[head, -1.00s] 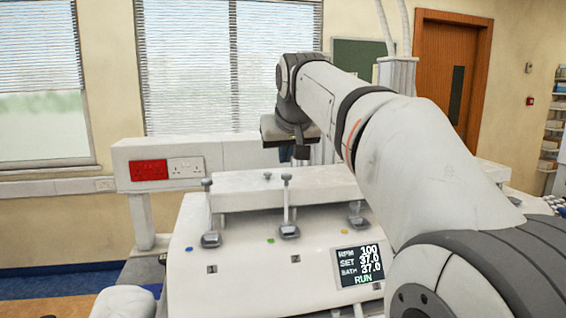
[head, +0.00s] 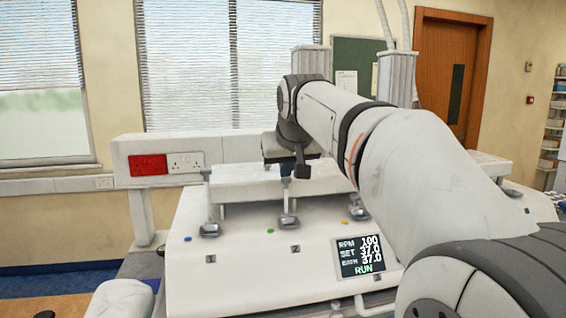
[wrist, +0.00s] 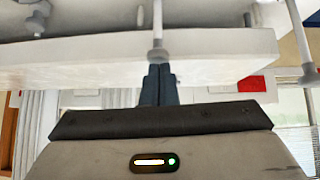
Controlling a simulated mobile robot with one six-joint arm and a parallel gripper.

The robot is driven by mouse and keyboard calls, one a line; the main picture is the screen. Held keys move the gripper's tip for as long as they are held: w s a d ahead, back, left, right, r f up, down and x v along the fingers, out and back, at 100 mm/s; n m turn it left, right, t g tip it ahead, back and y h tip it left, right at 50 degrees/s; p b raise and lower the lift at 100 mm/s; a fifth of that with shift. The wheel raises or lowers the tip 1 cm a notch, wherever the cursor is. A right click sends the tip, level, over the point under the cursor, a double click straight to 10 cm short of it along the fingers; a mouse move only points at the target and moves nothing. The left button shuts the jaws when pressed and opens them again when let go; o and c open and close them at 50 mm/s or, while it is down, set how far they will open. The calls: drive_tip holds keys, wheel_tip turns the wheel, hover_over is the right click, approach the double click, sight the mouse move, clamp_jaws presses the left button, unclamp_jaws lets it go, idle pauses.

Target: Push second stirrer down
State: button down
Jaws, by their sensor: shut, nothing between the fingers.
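The second stirrer (head: 288,203) is a thin upright rod with a small cap and a grey foot, in the middle of the white bath unit above the label 2. In the wrist view, which looks upside down, its rod (wrist: 157,28) lines up with my fingers. My gripper (wrist: 158,70) is shut and empty, its dark blue fingers together at the edge of the white bridge (head: 240,187). In the head view my wrist hangs just above and behind the stirrer's cap; the fingertips are mostly hidden. I cannot tell whether they touch it.
The first stirrer (head: 207,205) stands to the left; the third's foot (head: 363,215) shows to the right, its rod mostly hidden by my arm. A display (head: 362,257) reads RUN. Behind are a white panel with red plate (head: 148,165) and sockets, and two grey columns.

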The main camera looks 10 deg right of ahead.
sight(285, 201)
wheel_tip(285, 201, down, 7)
drive_tip(key=b, duration=0.4)
drive_tip(key=shift+r, duration=0.1)
wheel_tip(285, 201, up, 4)
drive_tip(key=p, duration=0.3)
drive_tip(key=shift+w+a+r+p, duration=0.1)
drive_tip(key=shift+r+p, duration=0.1)
drive_tip(key=shift+p, duration=0.15)
drive_tip(key=v, duration=0.9)
drive_tip(key=s+f+g, duration=0.1)
drive_tip(key=s+f, duration=0.6)
drive_tip(key=f, duration=0.4)
drive_tip(key=s+f+g, duration=0.2)
drive_tip(key=s+f, duration=0.5)
drive_tip(key=f, duration=0.5)
drive_tip(key=s+f+g, duration=0.2)
drive_tip(key=s+f, duration=0.5)
drive_tip(key=f, duration=0.5)
drive_tip(key=shift+s+b, duration=0.25)
drive_tip(key=shift+b, duration=0.2)
drive_tip(key=shift+f, duration=0.15)
